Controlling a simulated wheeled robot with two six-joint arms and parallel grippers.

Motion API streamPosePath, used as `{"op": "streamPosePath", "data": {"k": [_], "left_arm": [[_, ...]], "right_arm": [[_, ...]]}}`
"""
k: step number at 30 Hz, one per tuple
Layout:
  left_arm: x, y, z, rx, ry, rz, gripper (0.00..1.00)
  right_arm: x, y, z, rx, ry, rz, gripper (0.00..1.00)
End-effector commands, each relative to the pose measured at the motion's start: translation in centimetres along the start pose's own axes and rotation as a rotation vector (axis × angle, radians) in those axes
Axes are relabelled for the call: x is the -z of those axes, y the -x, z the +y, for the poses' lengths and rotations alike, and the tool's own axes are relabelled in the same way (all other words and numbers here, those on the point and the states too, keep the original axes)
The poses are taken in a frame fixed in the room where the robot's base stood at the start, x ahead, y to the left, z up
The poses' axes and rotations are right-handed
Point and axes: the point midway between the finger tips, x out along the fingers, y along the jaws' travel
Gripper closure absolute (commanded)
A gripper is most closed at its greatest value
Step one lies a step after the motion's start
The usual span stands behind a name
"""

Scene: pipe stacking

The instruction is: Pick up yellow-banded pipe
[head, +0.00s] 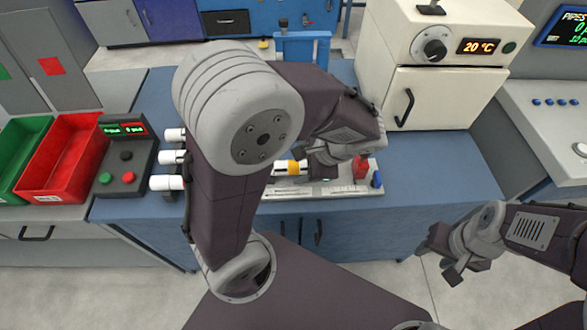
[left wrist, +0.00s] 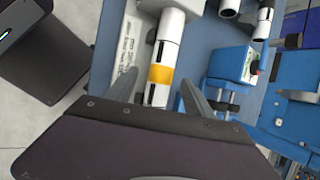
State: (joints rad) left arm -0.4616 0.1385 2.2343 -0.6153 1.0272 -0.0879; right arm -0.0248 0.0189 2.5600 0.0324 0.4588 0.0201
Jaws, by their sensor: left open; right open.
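The yellow-banded pipe is white with a yellow band (head: 293,167) and lies at the pale fixture plate (head: 325,188) on the blue bench. In the left wrist view the pipe (left wrist: 166,50) runs up between the two fingers, with its yellow band near the fingertips. My left gripper (head: 312,160) is open around the pipe; it also shows in the left wrist view (left wrist: 160,86). Whether a finger touches the pipe cannot be told. My left arm hides part of the bench in the head view. My right gripper (head: 440,268) is open and empty, in front of the bench at right.
Several white pipes (head: 167,182) stick out at the left of the bench, beside a button box (head: 125,165). Red (head: 75,155) and green (head: 20,150) bins stand further left. An oven (head: 440,95) stands at back right. A blue clamp block (left wrist: 230,63) is right of the pipe.

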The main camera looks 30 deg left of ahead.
Motion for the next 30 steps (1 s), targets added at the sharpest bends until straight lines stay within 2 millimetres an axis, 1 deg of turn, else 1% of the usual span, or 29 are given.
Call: {"op": "streamPosePath", "data": {"k": [1, 3, 6, 11, 14, 15, 18, 26, 29, 30], "left_arm": [[0.1, -1.2, 0.1, -0.001, 0.001, -0.003, 0.39], [0.0, -2.0, 0.1, -0.001, 0.001, -0.003, 0.39], [0.0, -2.4, 0.0, 0.001, 0.000, -0.001, 0.39], [0.0, -2.3, 0.0, 0.001, -0.001, 0.000, 0.39], [0.0, -2.3, 0.0, 0.001, 0.000, 0.000, 0.64], [0.0, -2.3, 0.0, 0.001, 0.000, 0.000, 0.75], [0.0, -2.3, 0.0, 0.001, 0.000, 0.000, 1.00], [0.0, -2.1, 0.0, 0.001, 0.000, 0.000, 1.00], [0.1, -1.3, 0.1, 0.001, -0.001, 0.001, 1.00], [0.2, -0.7, 0.1, 0.002, -0.002, 0.003, 1.00]], "right_arm": [[-0.1, -0.7, 0.0, 0.000, 0.000, 0.000, 0.54], [-0.1, -0.9, 0.0, 0.000, 0.000, 0.000, 0.54], [-0.1, -0.9, 0.0, 0.000, 0.000, 0.000, 0.54], [-0.1, -0.8, 0.0, 0.000, 0.000, 0.000, 0.54], [-0.1, -0.8, 0.0, 0.000, 0.000, 0.000, 0.54], [-0.1, -0.8, 0.0, 0.000, 0.000, 0.000, 0.54], [-0.1, -0.8, 0.0, 0.000, 0.000, 0.000, 0.54], [-0.1, -0.7, 0.0, 0.000, 0.000, 0.000, 0.54], [0.0, -0.4, 0.0, 0.000, 0.000, 0.000, 0.54], [0.0, -0.2, 0.0, 0.000, 0.000, 0.000, 0.54]]}}
